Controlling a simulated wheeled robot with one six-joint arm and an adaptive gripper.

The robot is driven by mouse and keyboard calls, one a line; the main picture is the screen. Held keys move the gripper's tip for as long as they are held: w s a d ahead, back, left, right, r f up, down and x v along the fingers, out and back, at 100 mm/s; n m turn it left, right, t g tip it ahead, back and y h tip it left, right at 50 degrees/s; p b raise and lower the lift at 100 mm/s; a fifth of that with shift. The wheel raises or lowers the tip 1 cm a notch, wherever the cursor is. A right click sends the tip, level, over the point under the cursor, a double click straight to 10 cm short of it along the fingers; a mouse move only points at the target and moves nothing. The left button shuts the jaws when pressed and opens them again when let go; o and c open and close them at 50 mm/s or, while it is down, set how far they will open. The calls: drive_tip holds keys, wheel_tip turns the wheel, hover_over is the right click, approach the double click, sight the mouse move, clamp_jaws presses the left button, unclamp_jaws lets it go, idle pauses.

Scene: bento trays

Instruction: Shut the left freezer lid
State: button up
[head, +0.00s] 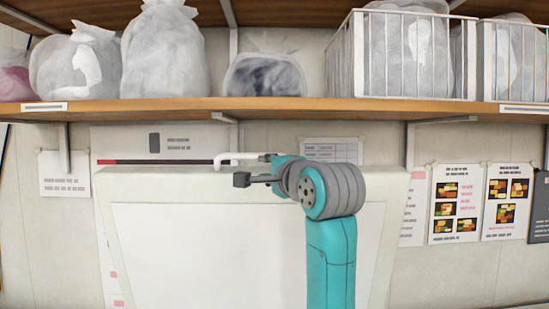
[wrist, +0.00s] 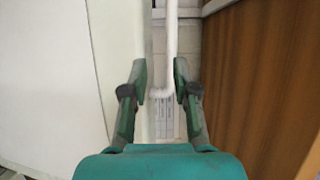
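The freezer lid (head: 245,240) stands raised, its pale inner panel facing the head camera. A white bar handle (head: 236,157) shows at its top edge. My gripper (head: 267,157) is at the right end of this handle, with my teal arm covering part of the lid. In the wrist view the lid (wrist: 45,70) fills the left side. There my gripper (wrist: 160,75) is open, its two green fingers on either side of the white handle (wrist: 171,40). The handle runs between them, nearer the right finger; I cannot tell whether it touches. The freezer body is out of view.
A wooden shelf (head: 300,107) runs across just above the lid and my gripper. It carries several filled plastic bags (head: 165,50) and wire baskets (head: 400,55). Posters (head: 457,205) hang on the wall behind, at the right.

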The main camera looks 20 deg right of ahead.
sight(256, 157)
drive_tip(key=w, duration=0.3)
drive_tip(key=w+r, duration=0.1)
drive_tip(key=w, duration=0.6)
drive_tip(key=shift+w+r, duration=0.15)
drive_tip(key=shift+r, duration=0.25)
clamp_jaws()
